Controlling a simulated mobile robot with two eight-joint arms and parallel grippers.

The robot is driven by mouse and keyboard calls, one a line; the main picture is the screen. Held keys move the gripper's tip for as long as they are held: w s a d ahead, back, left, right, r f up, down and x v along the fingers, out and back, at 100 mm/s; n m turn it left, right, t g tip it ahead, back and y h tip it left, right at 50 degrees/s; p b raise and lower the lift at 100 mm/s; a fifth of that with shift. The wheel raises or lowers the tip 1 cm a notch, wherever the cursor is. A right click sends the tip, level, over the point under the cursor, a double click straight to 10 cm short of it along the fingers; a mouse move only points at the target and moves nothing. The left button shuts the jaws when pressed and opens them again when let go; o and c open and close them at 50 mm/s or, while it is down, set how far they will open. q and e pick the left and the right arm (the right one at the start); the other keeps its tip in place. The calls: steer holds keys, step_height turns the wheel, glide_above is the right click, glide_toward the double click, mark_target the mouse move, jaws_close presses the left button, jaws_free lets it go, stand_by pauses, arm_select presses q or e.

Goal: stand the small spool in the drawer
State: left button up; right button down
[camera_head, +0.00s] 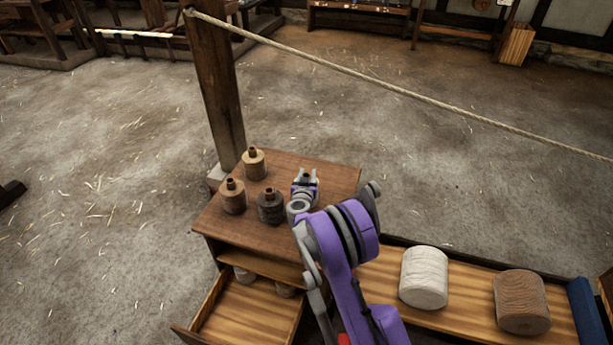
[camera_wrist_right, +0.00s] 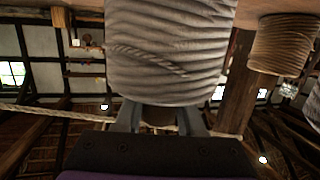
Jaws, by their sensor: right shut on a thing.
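My right gripper (camera_head: 305,186) is over the right part of the cabinet top, shut on the brown neck of a spool. In the right wrist view this small spool (camera_wrist_right: 170,50) shows close up as a grey wound body beyond the fingers. In the head view my gripper and arm hide most of it, and I cannot tell if it touches the cabinet top. The drawer (camera_head: 240,318) is pulled open low at the cabinet's front. Its front part is bare, and two pale spools show at its back, partly under the cabinet. My left gripper is not in view.
Beige (camera_head: 254,165), brown (camera_head: 233,198) and dark grey (camera_head: 270,208) spools stand left of my right gripper on the cabinet top (camera_head: 325,163). A post (camera_head: 215,90) with a taut rope stands behind. A bench at right holds a white roll (camera_head: 424,278) and a brown roll (camera_head: 522,302).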

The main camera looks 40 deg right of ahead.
steer(key=shift+f, duration=0.15)
steer(key=c, duration=0.5)
jaws_free()
